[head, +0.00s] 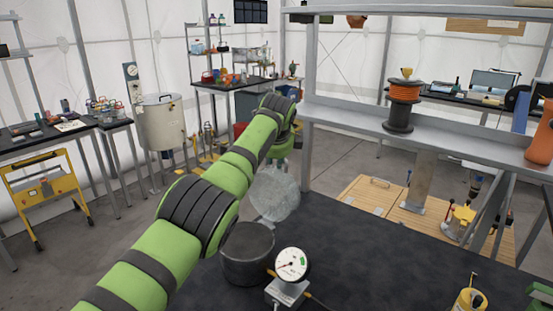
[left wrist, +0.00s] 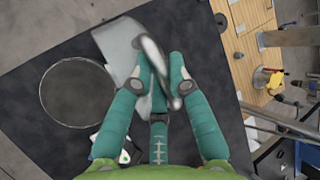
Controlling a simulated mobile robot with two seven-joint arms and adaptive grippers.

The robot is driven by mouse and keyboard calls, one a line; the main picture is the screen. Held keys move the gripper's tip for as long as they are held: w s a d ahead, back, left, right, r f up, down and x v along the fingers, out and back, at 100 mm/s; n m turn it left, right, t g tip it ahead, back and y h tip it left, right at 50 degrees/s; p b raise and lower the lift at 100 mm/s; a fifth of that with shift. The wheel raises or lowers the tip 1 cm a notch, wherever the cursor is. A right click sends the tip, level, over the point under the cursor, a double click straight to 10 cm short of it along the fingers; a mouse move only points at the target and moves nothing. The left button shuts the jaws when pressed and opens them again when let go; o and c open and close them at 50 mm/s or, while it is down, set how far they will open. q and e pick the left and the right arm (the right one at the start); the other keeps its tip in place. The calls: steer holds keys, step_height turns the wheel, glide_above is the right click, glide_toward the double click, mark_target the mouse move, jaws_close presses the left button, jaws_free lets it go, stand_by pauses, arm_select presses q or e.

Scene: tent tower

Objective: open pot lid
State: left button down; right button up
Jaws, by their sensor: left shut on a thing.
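The pot (head: 248,256) is a dark grey round vessel on the black table, below my left arm. In the left wrist view its round rim (left wrist: 45,92) shows at the left, with no lid over it. The lid (head: 275,195) is a pale, translucent disc, held tilted beyond the pot near the table's far edge. It also shows in the left wrist view (left wrist: 118,45). My left gripper (left wrist: 162,75) is shut on the lid, at its curved metal handle. In the head view the gripper (head: 283,152) is partly hidden by my arm. My right gripper is not in view.
A dial gauge (head: 291,264) stands close to the pot's right side. A grey shelf (head: 440,135) with an orange spool (head: 403,92) rises behind the table.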

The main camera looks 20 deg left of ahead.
arm_select(q)
steer(key=c, duration=1.1)
jaws_free()
steer(key=shift+r, duration=0.25)
steer(key=shift+c, duration=0.2)
steer(key=shift+a, duration=0.1)
steer(key=shift+f, duration=0.1)
steer(key=v, duration=1.2)
steer(key=shift+s, duration=0.1)
steer(key=shift+c, duration=0.4)
